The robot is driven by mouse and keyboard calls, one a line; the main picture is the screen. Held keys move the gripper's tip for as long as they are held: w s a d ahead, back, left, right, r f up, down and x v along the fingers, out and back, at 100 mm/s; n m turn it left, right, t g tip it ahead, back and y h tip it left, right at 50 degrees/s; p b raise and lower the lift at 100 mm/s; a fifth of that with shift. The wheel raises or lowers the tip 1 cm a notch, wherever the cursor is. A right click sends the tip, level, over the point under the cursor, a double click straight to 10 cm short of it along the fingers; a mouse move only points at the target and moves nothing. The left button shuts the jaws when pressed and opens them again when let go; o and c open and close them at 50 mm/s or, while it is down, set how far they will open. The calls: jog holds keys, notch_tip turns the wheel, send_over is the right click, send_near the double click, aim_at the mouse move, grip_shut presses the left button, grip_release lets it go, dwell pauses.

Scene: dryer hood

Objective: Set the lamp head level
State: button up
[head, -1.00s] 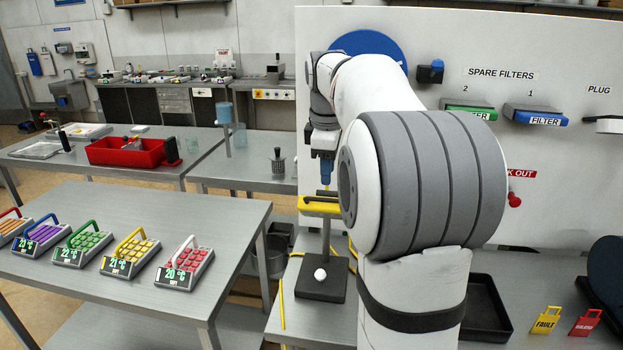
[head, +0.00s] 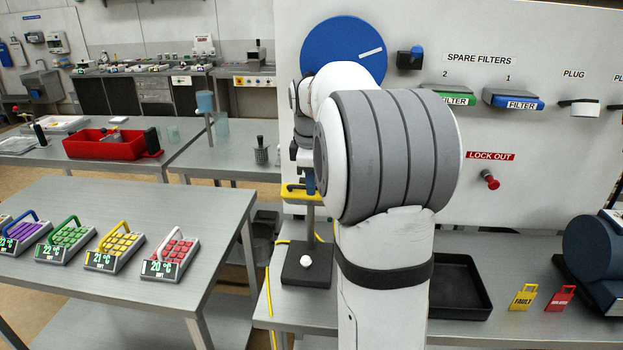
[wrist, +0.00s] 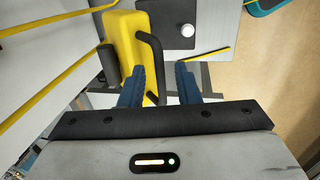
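The yellow lamp head (head: 293,191) sits on a grey post above a black base (head: 306,266) in the head view, partly hidden by my arm. In the wrist view the lamp head (wrist: 126,45) fills the upper left and looks slightly tilted in the picture. A black bar handle (wrist: 151,55) runs along its right side. My gripper (wrist: 159,72) has its two blue fingers apart, with the lower end of the handle showing between them. I cannot tell whether a finger touches the handle. In the head view my gripper (head: 310,186) is beside the lamp head.
A white ball-like spot (head: 306,261) is on the base. A yellow cable (head: 268,290) runs along the bench's left edge. A black tray (head: 462,285) and yellow and red tags (head: 523,297) lie to the right. The panel with the blue disc (head: 344,50) stands behind.

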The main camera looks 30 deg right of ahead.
grip_shut()
